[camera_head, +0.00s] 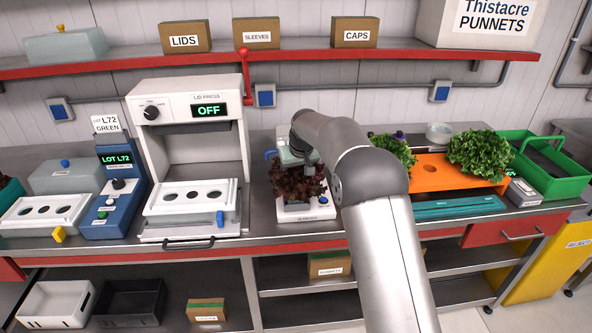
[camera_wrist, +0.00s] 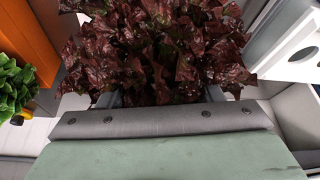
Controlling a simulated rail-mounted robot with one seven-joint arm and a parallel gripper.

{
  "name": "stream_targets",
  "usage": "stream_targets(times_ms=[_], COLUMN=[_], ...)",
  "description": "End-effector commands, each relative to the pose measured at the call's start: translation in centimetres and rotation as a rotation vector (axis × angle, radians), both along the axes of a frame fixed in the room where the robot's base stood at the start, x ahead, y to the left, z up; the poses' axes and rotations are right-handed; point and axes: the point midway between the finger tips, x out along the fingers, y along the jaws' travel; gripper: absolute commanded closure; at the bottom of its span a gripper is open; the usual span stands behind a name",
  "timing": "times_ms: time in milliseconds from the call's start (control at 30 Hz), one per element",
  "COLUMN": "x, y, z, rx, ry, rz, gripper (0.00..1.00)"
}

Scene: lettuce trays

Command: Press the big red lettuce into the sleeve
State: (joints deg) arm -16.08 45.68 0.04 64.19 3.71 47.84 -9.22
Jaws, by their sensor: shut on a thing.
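The big red lettuce (camera_head: 297,186) has dark red, frilly leaves and is at the white sleeve stand (camera_head: 312,214) on the bench, in the middle of the head view. My gripper (camera_head: 305,158) is at the lettuce, partly hidden behind my own arm. In the wrist view, the red lettuce (camera_wrist: 155,45) fills the upper middle, and my gripper (camera_wrist: 165,97) is shut on it, with the grey fingertips mostly covered by leaves. The sleeve itself is not clearly visible, so I cannot tell how deep the lettuce sits.
Left of the lettuce stands the lid press (camera_head: 190,100), reading OFF, with a white tray (camera_head: 192,197) in it. To the right, green lettuces (camera_head: 478,152) rest by an orange board (camera_head: 432,167). A green crate (camera_head: 560,172) stands at the far right.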

Motion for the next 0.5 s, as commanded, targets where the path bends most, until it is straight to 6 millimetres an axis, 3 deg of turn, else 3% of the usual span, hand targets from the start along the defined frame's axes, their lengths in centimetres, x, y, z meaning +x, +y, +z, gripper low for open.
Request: stream_targets(times_ms=[500], x=[0.01], y=[0.02], z=[-0.35], rx=[0.0], ry=[-0.001], rz=[0.0], gripper=[0.68])
